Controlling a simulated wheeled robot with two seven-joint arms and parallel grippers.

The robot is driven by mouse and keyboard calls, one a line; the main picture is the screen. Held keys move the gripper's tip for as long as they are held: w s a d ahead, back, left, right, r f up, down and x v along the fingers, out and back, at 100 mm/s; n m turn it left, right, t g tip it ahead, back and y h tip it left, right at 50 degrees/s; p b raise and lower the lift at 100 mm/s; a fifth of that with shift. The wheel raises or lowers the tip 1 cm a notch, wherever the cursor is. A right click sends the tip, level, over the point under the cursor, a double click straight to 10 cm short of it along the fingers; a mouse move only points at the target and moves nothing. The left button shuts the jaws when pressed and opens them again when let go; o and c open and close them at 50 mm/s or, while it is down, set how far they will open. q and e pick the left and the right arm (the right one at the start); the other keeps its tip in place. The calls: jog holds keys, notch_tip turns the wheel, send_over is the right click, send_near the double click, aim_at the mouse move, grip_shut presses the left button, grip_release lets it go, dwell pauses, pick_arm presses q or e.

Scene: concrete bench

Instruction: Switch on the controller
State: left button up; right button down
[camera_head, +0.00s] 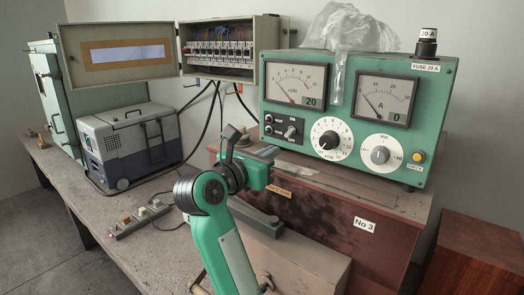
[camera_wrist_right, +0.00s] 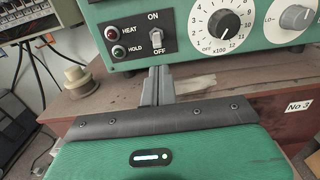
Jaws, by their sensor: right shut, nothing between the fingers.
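The controller (camera_head: 345,115) is a green box with two needle meters, standing on a brown cabinet. Its toggle switch (camera_head: 291,131) is on a black panel at the lower left of the front, beside two small lamps. In the right wrist view the switch (camera_wrist_right: 156,38) sits between the words ON and OFF; I cannot tell surely which way its lever leans. My right gripper (camera_wrist_right: 157,77) is shut and empty, its fingertips just below the switch panel near the OFF mark. In the head view my right gripper (camera_head: 268,153) is partly hidden by its wrist. My left gripper is not in view.
A large dial (camera_head: 331,138) and a smaller knob (camera_head: 380,155) are right of the switch. An open fuse box (camera_head: 271,48) hangs behind, with cables below. A grey case (camera_head: 128,145) and a power strip (camera_head: 139,218) are on the left bench.

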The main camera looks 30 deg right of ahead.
aim_at(293, 140)
jog(key=p+x, duration=0.2)
jog(key=x, duration=0.2)
jog(key=shift+w+d+r, duration=0.1)
jog(key=shift+w+d, duration=0.05)
jog(key=shift+d, duration=0.25)
jog(key=shift+w+d, duration=0.15)
jog(key=shift+d, duration=0.15)
jog(key=shift+d, duration=0.1)
